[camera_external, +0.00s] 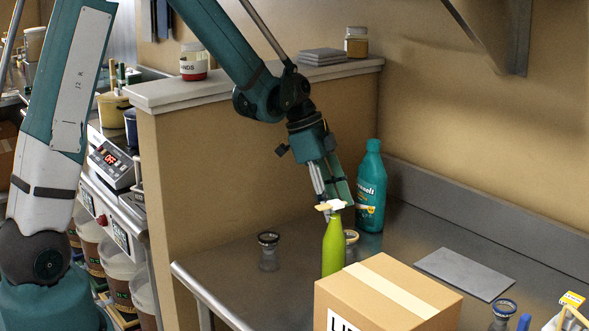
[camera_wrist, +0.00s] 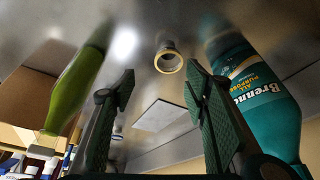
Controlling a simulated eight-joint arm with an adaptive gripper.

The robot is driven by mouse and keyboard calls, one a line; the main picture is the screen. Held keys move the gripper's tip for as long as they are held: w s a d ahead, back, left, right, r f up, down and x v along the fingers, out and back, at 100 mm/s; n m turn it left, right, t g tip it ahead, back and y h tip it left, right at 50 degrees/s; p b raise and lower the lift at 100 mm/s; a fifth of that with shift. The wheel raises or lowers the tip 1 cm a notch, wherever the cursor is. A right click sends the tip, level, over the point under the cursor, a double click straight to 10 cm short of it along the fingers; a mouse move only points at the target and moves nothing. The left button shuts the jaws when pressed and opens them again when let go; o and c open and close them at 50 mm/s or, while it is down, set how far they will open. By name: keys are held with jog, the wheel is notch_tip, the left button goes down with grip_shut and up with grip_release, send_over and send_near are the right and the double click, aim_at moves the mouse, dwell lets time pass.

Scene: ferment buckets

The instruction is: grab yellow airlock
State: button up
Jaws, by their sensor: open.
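The yellow airlock (camera_wrist: 168,60) shows in the wrist view as a small clear cup with a yellow rim, standing on the metal counter. It lies ahead of my gripper (camera_wrist: 159,88), roughly between the lines of the two fingers and apart from them. In the external view the yellow airlock (camera_external: 351,237) is partly hidden behind a green bottle (camera_external: 333,248). My gripper (camera_external: 333,190) is open and empty, pointing down above the counter near the green bottle's top. A pale piece shows by the fingertips there; I cannot tell what it belongs to.
A teal cleaner bottle (camera_external: 371,187) stands close behind the airlock. A cardboard box (camera_external: 385,295) is in front. Dark-rimmed cups stand left (camera_external: 268,252) and right (camera_external: 503,312). A flat grey sheet (camera_external: 465,273) lies on the counter (camera_external: 225,260).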

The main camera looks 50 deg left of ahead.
aim_at(348, 236)
jog(key=shift+w+a+f+m+h+p, duration=0.2)
jog(key=shift+w+f+m+p, duration=0.15)
jog(key=shift+w+f, duration=0.15)
jog(key=shift+w+a+f+m+h+p, duration=0.15)
jog(key=shift+w+f+m+p, duration=0.2)
jog(key=shift+f, duration=0.2)
jog(key=shift+w+f, duration=0.1)
jog(key=shift+x, duration=1.2)
jog(key=shift+x, duration=2.6)
jog(key=c, duration=0.8)
